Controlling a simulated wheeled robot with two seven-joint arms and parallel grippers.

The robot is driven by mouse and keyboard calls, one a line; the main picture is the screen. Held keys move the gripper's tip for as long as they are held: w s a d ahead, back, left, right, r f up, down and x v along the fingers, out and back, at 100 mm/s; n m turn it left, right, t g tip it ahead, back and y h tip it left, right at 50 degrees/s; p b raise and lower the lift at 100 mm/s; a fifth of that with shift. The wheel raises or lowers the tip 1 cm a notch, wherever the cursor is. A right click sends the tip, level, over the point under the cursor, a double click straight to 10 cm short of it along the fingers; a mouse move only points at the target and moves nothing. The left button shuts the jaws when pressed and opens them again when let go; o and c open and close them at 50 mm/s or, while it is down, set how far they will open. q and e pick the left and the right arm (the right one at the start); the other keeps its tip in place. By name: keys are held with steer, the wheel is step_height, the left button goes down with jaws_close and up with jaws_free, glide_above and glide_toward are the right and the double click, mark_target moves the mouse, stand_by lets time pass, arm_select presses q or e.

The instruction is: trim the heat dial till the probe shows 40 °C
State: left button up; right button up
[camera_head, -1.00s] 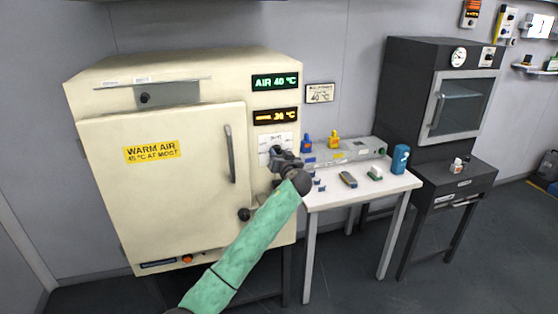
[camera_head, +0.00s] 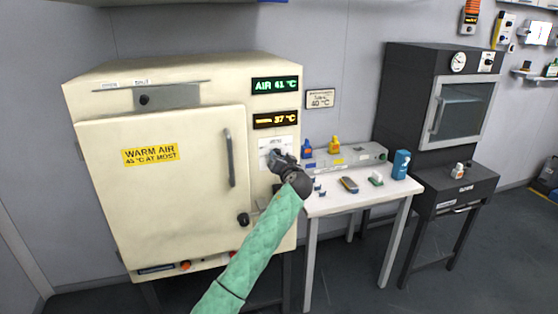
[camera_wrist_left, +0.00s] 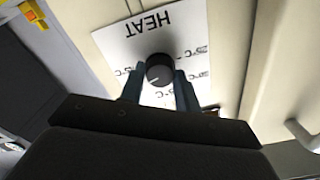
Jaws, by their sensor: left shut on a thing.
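The heat dial (camera_wrist_left: 160,69) is a dark round knob on a white plate marked HEAT (camera_wrist_left: 135,35), with temperature marks around it. In the wrist view the fingers of my left gripper (camera_wrist_left: 159,84) are on either side of the dial, shut on it. In the head view my left gripper (camera_head: 280,160) is at the cabinet's right panel and hides the dial. The amber probe display (camera_head: 276,119) reads about 37 °C. The green air display (camera_head: 275,85) above it reads AIR 41 °C. My right gripper is not in view.
The cream warm-air cabinet (camera_head: 160,210) has a shut door with a yellow label (camera_head: 150,154) saying 45 °C at most. A small wall sign (camera_head: 320,98) reads 40 °C. A white table (camera_head: 340,203) with bottles and small items stands right, beside a dark oven (camera_head: 408,90).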

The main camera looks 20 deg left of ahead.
arm_select(q)
steer(key=m, duration=0.2)
steer(key=shift+m, duration=0.4)
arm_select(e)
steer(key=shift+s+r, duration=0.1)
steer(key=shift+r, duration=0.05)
arm_select(q)
steer(key=o, duration=1)
steer(key=shift+c, duration=0.2)
steer(key=shift+d, duration=0.1)
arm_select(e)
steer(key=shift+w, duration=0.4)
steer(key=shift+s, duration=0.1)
